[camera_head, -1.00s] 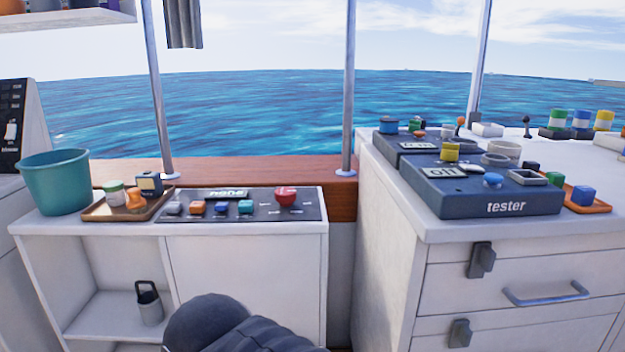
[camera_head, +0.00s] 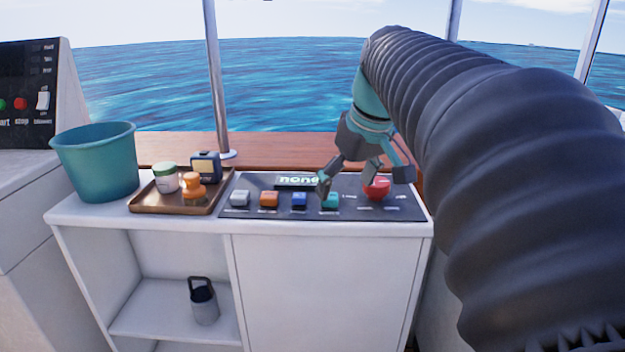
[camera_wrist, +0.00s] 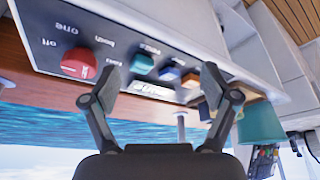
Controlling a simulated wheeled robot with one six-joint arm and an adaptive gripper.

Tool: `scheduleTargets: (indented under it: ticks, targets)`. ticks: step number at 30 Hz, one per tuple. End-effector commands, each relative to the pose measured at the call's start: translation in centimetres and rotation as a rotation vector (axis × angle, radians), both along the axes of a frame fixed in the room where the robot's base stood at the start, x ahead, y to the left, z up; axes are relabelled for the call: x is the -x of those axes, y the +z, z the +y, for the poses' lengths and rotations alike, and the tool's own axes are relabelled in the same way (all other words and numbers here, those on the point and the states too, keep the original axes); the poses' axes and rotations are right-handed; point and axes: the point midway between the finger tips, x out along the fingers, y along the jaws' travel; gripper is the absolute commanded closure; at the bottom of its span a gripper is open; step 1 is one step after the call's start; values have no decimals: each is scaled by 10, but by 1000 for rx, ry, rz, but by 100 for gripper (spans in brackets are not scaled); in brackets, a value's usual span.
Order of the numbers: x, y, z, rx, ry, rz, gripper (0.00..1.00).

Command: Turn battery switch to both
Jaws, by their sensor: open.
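The battery switch is a red round knob (camera_head: 377,188) at the right end of the dark panel (camera_head: 240,209). The wrist view shows the knob (camera_wrist: 79,65) at left, ringed by small labels; "off" and "one" are legible and another seems to read "both". I cannot tell surely which label it points at. My gripper (camera_head: 362,180) is open and empty above the panel's right part, its fingers spread apart. In the wrist view the fingertips (camera_wrist: 162,79) frame the coloured buttons, with the knob outside the left finger.
White, orange, blue and teal buttons (camera_head: 330,201) line the panel left of the knob. A display (camera_head: 298,181) reads "none". Left of the panel are a brown tray (camera_head: 150,207) with small items and a teal bucket (camera_head: 98,170). A window post (camera_head: 214,80) stands behind.

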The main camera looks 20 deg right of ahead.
Motion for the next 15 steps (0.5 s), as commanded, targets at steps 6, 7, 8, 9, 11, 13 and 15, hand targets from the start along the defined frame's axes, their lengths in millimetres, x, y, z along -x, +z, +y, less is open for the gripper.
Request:
scheduleTargets:
  ticks: [6,7,8,9,11,13,15]
  targets:
    - [-35,39,-88,-12,95,4,14]
    - [-38,43,-98,-13,111,3,14]
    - [-39,46,-107,-14,125,1,14]
    - [-41,50,-118,-13,142,-2,14]
    - [-42,54,-131,-13,163,-5,14]
    - [-43,58,-142,-13,183,-10,14]
    - [-43,59,-149,-12,196,-11,14]
